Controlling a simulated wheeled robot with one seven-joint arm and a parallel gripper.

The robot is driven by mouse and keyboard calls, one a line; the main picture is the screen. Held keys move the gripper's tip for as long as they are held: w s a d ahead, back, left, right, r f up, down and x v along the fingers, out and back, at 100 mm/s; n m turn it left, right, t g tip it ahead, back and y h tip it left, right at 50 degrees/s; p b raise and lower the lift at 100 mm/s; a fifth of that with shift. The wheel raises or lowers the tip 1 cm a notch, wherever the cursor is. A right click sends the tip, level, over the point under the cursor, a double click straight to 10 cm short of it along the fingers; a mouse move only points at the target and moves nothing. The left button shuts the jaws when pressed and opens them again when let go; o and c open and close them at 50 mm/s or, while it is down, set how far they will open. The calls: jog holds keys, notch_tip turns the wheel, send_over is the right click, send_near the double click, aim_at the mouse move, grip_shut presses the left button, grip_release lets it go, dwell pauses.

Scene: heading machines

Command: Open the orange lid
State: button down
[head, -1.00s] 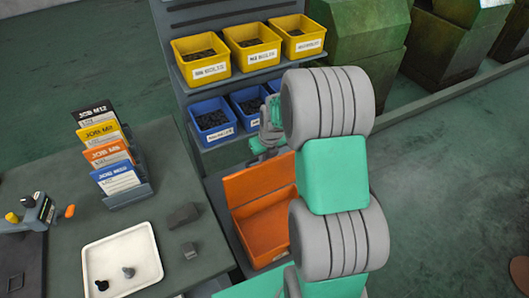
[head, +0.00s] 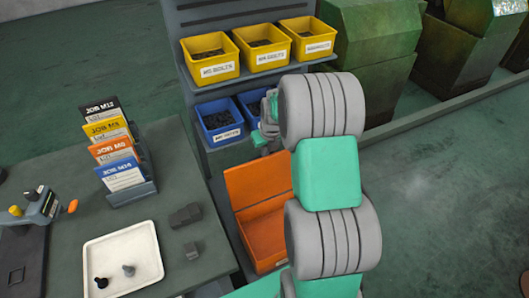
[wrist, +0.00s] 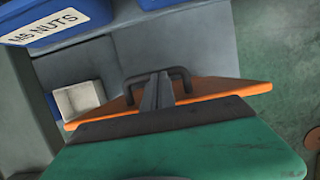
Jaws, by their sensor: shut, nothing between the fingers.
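The orange lid (head: 256,183) stands raised at the back of an orange box (head: 265,243) in the head view. The box's inside shows below it, and my arm hides the right side of both. In the wrist view the lid (wrist: 218,87) is a slanted orange strip with a dark bar handle (wrist: 183,76) on it. My gripper (wrist: 158,90) is shut and empty, its grey fingertips at the middle of the handle. I cannot tell whether they touch it.
Yellow bins (head: 210,68) and blue bins (head: 220,128) sit on the rack behind the box. On the left, a bench (head: 60,185) bears a white tray (head: 145,250), job cards (head: 122,172) and dark blocks. Green machines (head: 375,40) stand at the back right. Open floor lies at right.

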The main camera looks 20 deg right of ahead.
jog(key=w+r+p+v, duration=0.1)
jog(key=w+p+v, duration=0.1)
jog(key=p+v, duration=0.65)
jog(key=s+a+f+n+g+b, duration=0.1)
jog(key=s+a+n+g, duration=0.1)
jog(key=s+n, duration=1)
jog(key=s+a+n+g+b, duration=0.2)
jog(key=s+n, duration=0.5)
jog(key=n, duration=1.2)
jog(key=s+a+r+n+t, duration=0.1)
jog(key=a+r+n+t, duration=0.1)
jog(key=a+r, duration=0.3)
jog(key=s+a+r+n+t+b, duration=0.1)
jog(key=a+r+n+t, duration=0.2)
jog(key=r, duration=0.7)
jog(key=a, duration=0.2)
jog(key=shift+s+a, duration=0.2)
jog(key=shift+a, duration=0.15)
